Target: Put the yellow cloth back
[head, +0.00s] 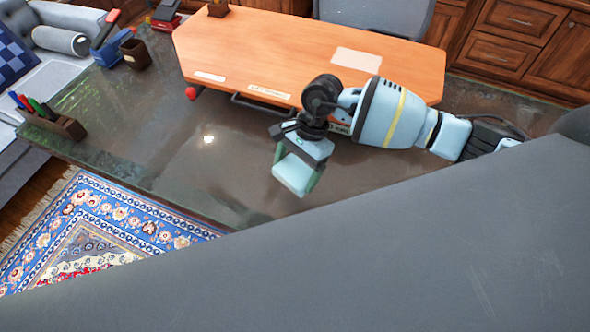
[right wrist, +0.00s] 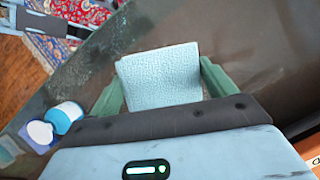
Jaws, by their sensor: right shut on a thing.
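My right gripper (head: 297,180) is over the dark glossy table top, in front of the orange wooden board. Its two green fingers, also in the right wrist view (right wrist: 162,82), are shut on a pale blue, textured cloth-like piece (right wrist: 160,73). The piece also shows in the head view (head: 292,176), at the end of the gripper. Its colour is pale blue; I see no yellow cloth in either view. I cannot tell whether the piece touches the table. My left gripper is not seen in the head view.
The dark table top (head: 165,135) is mostly clear left of the gripper. The orange board (head: 290,50) carries white labels. A pen holder (head: 55,124) stands at the left edge, and a brown cup (head: 135,54) at the back left. A patterned rug (head: 95,230) lies below.

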